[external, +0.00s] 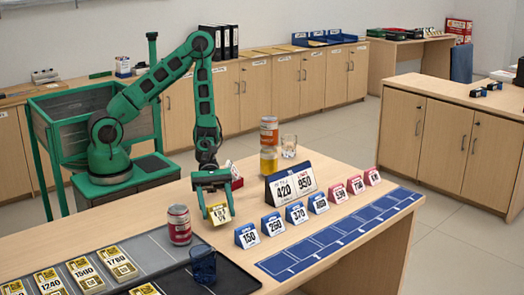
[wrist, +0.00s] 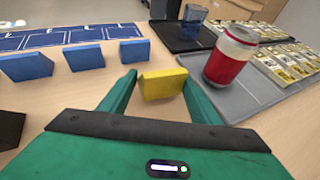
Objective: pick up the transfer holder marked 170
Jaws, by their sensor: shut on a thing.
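My gripper (external: 217,208) is shut on a yellow holder (external: 219,215), at the table's near-middle part. Its white front carries a black number that is too small to read surely. In the wrist view the yellow holder (wrist: 162,84) sits between the two green fingers of my gripper (wrist: 160,92), showing a plain yellow side. I cannot tell whether it touches the table (external: 130,221). A row of blue holders marked 150 (external: 247,236), 260 (external: 272,225) and 370 (external: 296,213) stands to the right, with pink holders (external: 355,186) beyond.
A red can (external: 179,224) stands close left of my gripper. A blue glass (external: 203,264) stands on the dark tray (external: 232,277). A large sign (external: 291,184) marked 420 and 950 stands behind the blue row. A blue gridded mat (external: 340,236) lies at the right, empty.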

